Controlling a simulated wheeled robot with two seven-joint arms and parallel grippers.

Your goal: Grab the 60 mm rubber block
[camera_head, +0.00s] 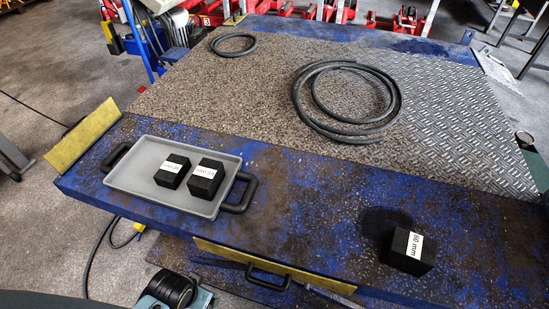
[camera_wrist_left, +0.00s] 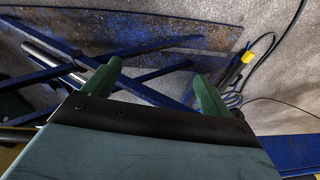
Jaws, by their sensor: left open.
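The 60 mm rubber block (camera_head: 402,254) is a black block with a white "60 mm" label. It sits on the blue front part of the lift table, at the right near the front edge. Two smaller black blocks, the left one (camera_head: 171,171) and the right one (camera_head: 205,180), lie in a grey tray; I cannot read their labels surely. My left gripper (camera_wrist_left: 156,76) shows in the left wrist view with two green fingers apart and nothing between them. It points at the blue frame and floor, away from any block. My right gripper is not seen.
The grey tray (camera_head: 150,194) with black handles stands at the left of the blue table (camera_head: 290,200). A large black hose coil (camera_head: 318,128) and a small ring (camera_head: 233,53) lie on the textured plate. Yellow plates edge the table. The blue surface between tray and 60 mm block is clear.

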